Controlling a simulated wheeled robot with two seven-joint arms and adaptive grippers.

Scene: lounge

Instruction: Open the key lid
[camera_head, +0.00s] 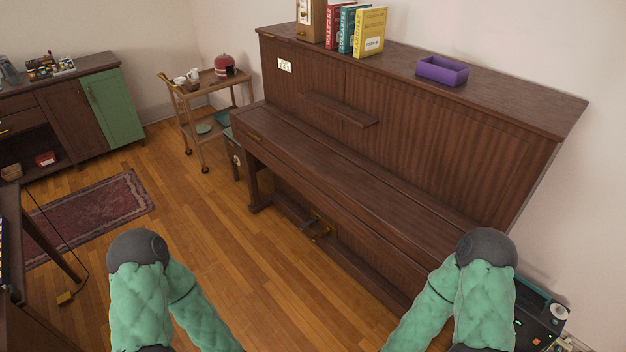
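A dark brown upright piano (420,130) stands against the wall from the centre to the right. Its key lid (335,168) is the long wooden ledge across the piano's front. The lid is shut and no keys show on this piano. A small brass-coloured plate is near the lid's left end. Neither of my grippers is in view.
Books (370,32) and a purple box (442,70) sit on the piano's top. A trolley (215,76) stands left of the piano. A dark device (538,315) is at the lower right. The wooden floor in front of the piano is largely clear.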

